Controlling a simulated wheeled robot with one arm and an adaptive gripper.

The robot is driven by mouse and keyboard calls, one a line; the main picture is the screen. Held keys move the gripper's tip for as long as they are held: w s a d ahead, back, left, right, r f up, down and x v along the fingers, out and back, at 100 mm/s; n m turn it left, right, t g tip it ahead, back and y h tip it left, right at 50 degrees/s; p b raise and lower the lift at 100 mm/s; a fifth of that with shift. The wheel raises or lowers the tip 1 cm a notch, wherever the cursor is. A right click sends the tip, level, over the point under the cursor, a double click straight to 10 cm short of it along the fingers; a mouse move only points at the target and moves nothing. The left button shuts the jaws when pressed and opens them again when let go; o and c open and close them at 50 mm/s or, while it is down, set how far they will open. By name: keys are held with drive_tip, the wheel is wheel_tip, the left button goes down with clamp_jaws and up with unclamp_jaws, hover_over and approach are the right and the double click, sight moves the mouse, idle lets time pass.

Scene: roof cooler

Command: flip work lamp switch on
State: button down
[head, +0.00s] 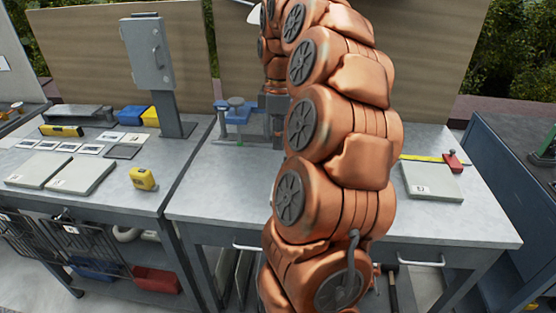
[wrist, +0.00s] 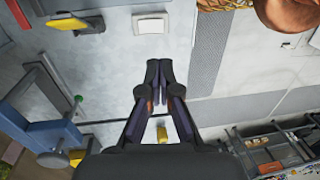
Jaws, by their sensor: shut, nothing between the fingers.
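A white rocker switch in a pale square frame (wrist: 151,23) lies near the top middle of the wrist view, on a light grey surface. I cannot tell which way its rocker is tipped, and no label on it is readable. My gripper (wrist: 158,68) is shut and empty. Its fingertips point up the wrist picture toward the switch and sit just below it there, apart from it in the picture. The gap in depth is unclear. In the head view my arm hides the switch and the fingertips. I cannot make out a work lamp in either view.
A blue clamp-like fixture (head: 236,112) stands on the bench left of my arm and shows at left in the wrist view (wrist: 45,132). A grey box on a post (head: 148,55) stands further left.

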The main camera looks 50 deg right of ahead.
drive_tip(key=f, duration=0.4)
drive_tip(key=a+f+p, duration=0.1)
drive_tip(key=f, duration=0.3)
drive_tip(key=s+f+p, duration=0.1)
drive_tip(key=f, duration=0.4)
drive_tip(key=shift+a+f, duration=0.1)
drive_tip(key=shift+a, duration=0.15)
drive_tip(key=shift+f, duration=0.1)
drive_tip(key=shift+f, duration=0.1)
drive_tip(key=shift+f+h+b, duration=0.35)
drive_tip(key=shift+h+b, duration=0.05)
drive_tip(key=shift+b, duration=0.35)
drive_tip(key=shift+a+r, duration=0.1)
drive_tip(key=shift+r, duration=0.1)
drive_tip(key=shift+w+d+r+p, duration=0.2)
drive_tip(key=shift+w+d+p, duration=0.15)
drive_tip(key=shift+d, duration=0.3)
